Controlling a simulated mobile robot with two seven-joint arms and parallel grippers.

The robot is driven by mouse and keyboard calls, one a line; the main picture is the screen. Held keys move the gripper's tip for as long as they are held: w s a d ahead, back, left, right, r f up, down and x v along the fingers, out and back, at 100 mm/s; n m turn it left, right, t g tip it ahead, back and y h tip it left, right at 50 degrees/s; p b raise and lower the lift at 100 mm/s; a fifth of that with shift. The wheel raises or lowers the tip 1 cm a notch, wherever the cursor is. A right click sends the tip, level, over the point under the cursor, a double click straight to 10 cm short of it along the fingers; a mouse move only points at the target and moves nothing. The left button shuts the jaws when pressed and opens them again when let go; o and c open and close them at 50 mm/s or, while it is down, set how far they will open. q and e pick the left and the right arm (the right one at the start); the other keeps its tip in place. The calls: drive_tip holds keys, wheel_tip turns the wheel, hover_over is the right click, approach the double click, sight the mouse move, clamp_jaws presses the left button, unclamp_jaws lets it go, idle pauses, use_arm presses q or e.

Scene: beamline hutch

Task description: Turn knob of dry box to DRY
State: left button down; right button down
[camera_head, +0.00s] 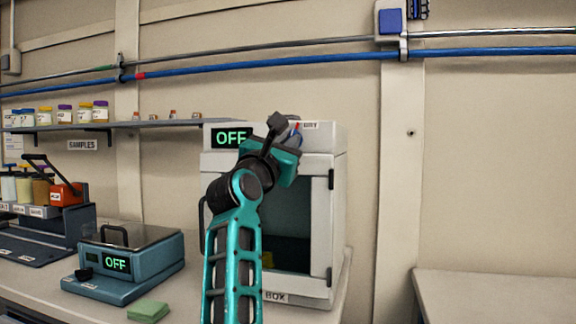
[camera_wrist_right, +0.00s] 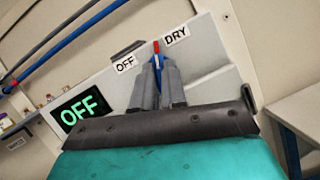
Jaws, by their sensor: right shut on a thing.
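The dry box (camera_head: 330,142) is a pale cabinet with a dark window and a green-lit display (camera_head: 231,137) reading OFF. The display also shows in the right wrist view (camera_wrist_right: 82,107). The knob (camera_head: 296,128) is blue with a red pointer, high on the front panel. In the right wrist view the knob (camera_wrist_right: 156,49) shows its pointer between the OFF label (camera_wrist_right: 125,64) and the DRY label (camera_wrist_right: 176,35). My right gripper (camera_head: 284,127) is shut on the knob; its fingers (camera_wrist_right: 159,72) hide much of it. My left gripper is not in view.
A teal scale-like device (camera_head: 130,262), also reading OFF, stands left on the bench, with a green pad (camera_head: 148,311) before it. A shelf (camera_head: 110,125) with jars runs along the wall. Another bench top (camera_head: 490,295) stands at the right.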

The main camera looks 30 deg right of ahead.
drive_tip(key=m+g, duration=0.1)
drive_tip(key=m, duration=0.1)
drive_tip(key=m+g+b, duration=0.1)
drive_tip(key=m, duration=0.1)
drive_tip(key=m+g+b, duration=0.1)
drive_tip(key=m, duration=0.2)
drive_tip(key=shift+w+a+r+h, duration=0.1)
drive_tip(key=shift+r+h, duration=0.15)
drive_tip(key=shift+h, duration=0.15)
drive_tip(key=c, duration=1.5)
unclamp_jaws()
drive_tip(key=shift+o, duration=0.2)
drive_tip(key=shift+f, duration=0.1)
